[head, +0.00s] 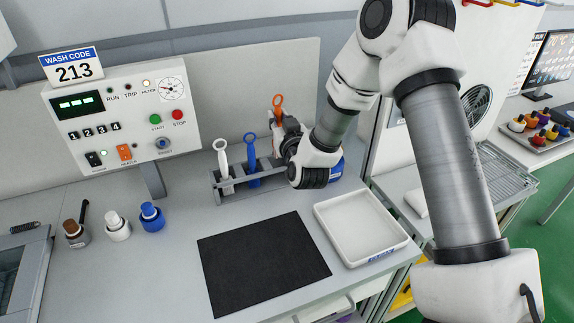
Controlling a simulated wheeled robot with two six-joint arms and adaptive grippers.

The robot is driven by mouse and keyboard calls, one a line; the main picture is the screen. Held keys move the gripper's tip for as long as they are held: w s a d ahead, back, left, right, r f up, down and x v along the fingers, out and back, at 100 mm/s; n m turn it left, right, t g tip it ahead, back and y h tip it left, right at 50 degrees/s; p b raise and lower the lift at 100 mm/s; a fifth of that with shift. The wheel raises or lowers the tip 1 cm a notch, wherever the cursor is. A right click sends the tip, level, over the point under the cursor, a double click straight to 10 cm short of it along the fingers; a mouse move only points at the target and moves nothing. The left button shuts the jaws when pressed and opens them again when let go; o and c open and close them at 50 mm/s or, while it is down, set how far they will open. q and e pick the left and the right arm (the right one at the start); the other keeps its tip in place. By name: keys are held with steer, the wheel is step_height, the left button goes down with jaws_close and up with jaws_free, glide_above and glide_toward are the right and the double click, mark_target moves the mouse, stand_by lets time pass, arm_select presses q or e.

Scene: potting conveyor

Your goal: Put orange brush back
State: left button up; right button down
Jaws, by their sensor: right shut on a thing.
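The orange brush (278,101) stands roughly upright at the back of the bench, its ring-topped handle showing. My right gripper (279,127) is shut on it, at the right end of the grey rack (214,187). The gripper and wrist hide the brush's lower part, so I cannot tell whether it sits in the rack or above it. A white brush (222,158) and a blue brush (250,150) stand in the rack to the left. My left gripper is not in view.
A black mat (262,262) and an empty white tray (362,228) lie in front of the rack. Brown (75,233), white (118,226) and blue (152,216) capped bottles stand left. A control panel (128,112) rises behind. A blue container (337,168) is partly hidden by my right wrist.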

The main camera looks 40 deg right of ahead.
step_height(320, 180, down, 8)
steer(key=shift+s+a+f+p, duration=0.1)
steer(key=shift+f+p, duration=0.1)
steer(key=shift+p, duration=0.2)
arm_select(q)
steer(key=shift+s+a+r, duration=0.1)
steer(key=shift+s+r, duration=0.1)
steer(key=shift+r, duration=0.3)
arm_select(e)
steer(key=shift+s+a+r, duration=0.1)
steer(key=shift+s+r, duration=0.05)
steer(key=c, duration=1.1)
jaws_free()
steer(key=shift+f, duration=0.25)
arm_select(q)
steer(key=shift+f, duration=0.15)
arm_select(e)
steer(key=shift+o, duration=0.2)
